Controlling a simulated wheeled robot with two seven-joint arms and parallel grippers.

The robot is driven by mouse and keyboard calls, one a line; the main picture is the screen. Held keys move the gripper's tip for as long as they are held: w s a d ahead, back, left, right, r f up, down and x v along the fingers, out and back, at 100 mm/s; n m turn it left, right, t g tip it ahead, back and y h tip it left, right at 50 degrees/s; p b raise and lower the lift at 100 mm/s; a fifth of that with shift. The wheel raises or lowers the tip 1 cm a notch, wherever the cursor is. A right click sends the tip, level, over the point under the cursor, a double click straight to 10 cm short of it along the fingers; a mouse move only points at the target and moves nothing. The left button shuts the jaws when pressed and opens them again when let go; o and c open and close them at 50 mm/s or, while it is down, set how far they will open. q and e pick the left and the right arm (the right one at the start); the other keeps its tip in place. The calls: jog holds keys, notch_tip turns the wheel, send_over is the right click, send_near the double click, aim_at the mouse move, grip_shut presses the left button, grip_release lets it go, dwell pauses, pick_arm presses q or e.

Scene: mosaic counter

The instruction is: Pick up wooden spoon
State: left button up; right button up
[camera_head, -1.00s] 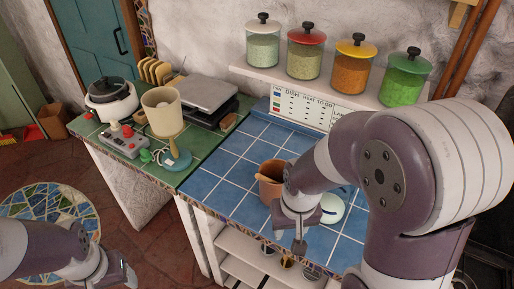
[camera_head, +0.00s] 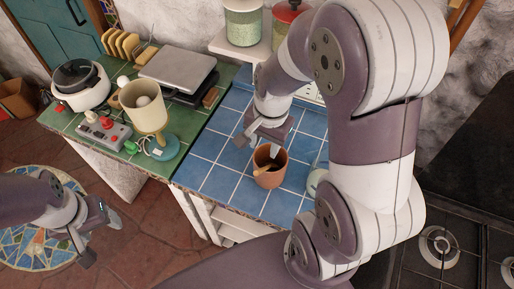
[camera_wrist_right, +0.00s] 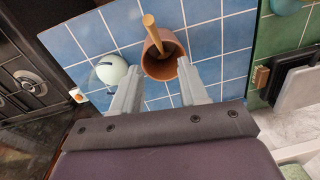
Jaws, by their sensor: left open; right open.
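A terracotta pot (camera_head: 270,172) stands on the blue tiled counter (camera_head: 222,180). The wooden spoon (camera_head: 266,168) stands tilted in it; in the head view only a small part shows. My right gripper (camera_head: 261,146) is open and empty, just above and behind the pot. In the right wrist view its fingers (camera_wrist_right: 156,72) point at the pot, one to each side of it. My left gripper (camera_head: 101,238) is open and empty, above the floor at the left.
A pale green round object (camera_wrist_right: 111,69) sits beside the pot. A lamp (camera_head: 150,112), a red-buttoned box (camera_head: 104,130), a cooker (camera_head: 80,84) and a scale (camera_head: 178,70) crowd the green counter. Glass jars (camera_head: 243,22) stand on a shelf behind. A stove (camera_head: 440,247) is at right.

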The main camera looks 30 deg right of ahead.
aim_at(262, 169)
jog(key=f, duration=0.7)
jog(key=a+f, duration=0.1)
jog(key=f, duration=0.3)
jog(key=shift+f, duration=0.25)
jog(key=shift+s+p, duration=0.3)
jog(key=shift+s, duration=0.05)
jog(key=shift+c, duration=0.2)
jog(key=c, duration=0.6)
pick_arm(q)
jog(key=shift+s+r, duration=0.5)
jog(key=shift+s, duration=0.2)
pick_arm(e)
jog(key=shift+w, duration=0.1)
grip_shut()
